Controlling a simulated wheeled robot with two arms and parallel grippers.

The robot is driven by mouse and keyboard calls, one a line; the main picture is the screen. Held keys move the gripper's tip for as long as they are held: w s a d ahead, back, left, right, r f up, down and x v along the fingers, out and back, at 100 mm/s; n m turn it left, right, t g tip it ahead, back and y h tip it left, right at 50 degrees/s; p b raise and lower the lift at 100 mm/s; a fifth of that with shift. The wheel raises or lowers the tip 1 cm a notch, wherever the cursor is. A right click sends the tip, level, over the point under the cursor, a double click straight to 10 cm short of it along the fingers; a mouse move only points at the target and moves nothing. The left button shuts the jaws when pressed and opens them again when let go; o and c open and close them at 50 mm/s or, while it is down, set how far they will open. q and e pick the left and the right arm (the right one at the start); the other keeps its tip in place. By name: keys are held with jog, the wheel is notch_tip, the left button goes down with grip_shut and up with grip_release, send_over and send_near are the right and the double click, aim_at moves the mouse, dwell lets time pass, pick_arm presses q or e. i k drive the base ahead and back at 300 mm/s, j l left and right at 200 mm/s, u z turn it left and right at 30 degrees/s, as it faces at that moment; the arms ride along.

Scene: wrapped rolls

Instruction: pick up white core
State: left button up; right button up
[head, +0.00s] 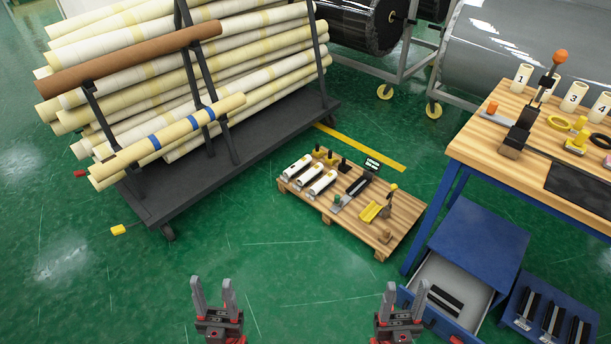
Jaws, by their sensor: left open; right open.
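Several short white cylinders lie side by side on the low wooden pallet; one white core (322,183) is nearest the pallet's middle, beside two similar ones (297,167). White numbered cylinders (522,78) also stand upright on the wooden workbench (480,140) at the right. I cannot tell which of these is the white core meant. My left gripper (212,283) is open and empty at the bottom of the head view. My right gripper (406,287) is open and empty at the bottom right. Both are well apart from the cylinders.
A dark rack (260,120) with long cream rolls stands at upper left. The pallet (400,225) also holds a yellow scoop-like piece (375,211). A blue cabinet with an open drawer (450,290) is near my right gripper. The green floor (280,265) ahead is clear.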

aim_at(313, 171)
jog(key=i+u, duration=0.15)
jog(key=i, duration=2.9)
